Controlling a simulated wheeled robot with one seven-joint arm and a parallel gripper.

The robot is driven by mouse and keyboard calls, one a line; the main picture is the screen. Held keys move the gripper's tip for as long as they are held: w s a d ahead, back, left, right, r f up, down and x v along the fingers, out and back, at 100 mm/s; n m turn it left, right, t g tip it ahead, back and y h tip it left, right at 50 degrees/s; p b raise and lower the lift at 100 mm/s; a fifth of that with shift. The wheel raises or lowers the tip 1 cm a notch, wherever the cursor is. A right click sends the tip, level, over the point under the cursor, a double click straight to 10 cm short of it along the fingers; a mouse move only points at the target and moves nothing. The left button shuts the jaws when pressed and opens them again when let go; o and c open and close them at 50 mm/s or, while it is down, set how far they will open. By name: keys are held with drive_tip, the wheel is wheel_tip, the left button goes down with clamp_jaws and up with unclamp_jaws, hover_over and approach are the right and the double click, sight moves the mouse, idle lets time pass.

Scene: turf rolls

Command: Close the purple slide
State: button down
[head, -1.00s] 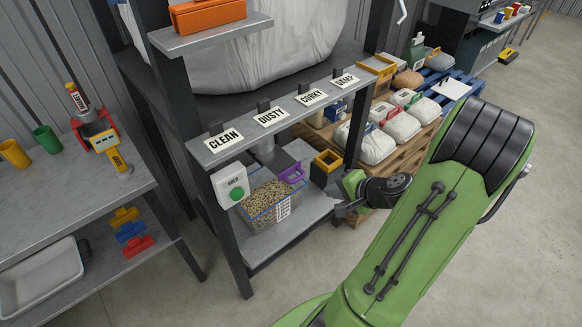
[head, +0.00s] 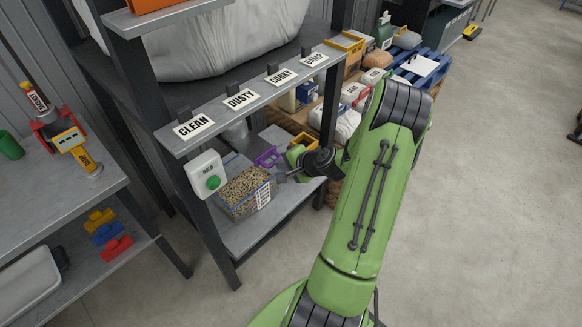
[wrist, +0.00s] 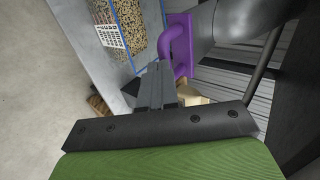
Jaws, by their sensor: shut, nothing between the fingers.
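The purple slide (head: 268,157) shows as a small purple handle under the shelf, behind the clear bin of pellets. In the wrist view the purple slide (wrist: 181,24) is a flat plate with a curved handle, beside a grey metal chute. My gripper (head: 281,177) has reached in under the shelf from the right, close to the slide. In the wrist view my gripper (wrist: 157,68) is shut and empty, its fingertips just beside the curved handle. I cannot tell whether they touch it. The slide's far side is hidden.
The clear bin (head: 246,192) of pellets stands on the lower shelf, close left of my gripper. A white box with a green button (head: 213,182) hangs on the front post. The labelled shelf edge (head: 255,100) is above my gripper. Sacks on pallets lie behind my arm.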

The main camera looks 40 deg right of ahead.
sight(266, 154)
drive_tip(key=w, duration=0.6)
drive_tip(key=shift+a, duration=0.15)
drive_tip(key=shift+r, duration=0.1)
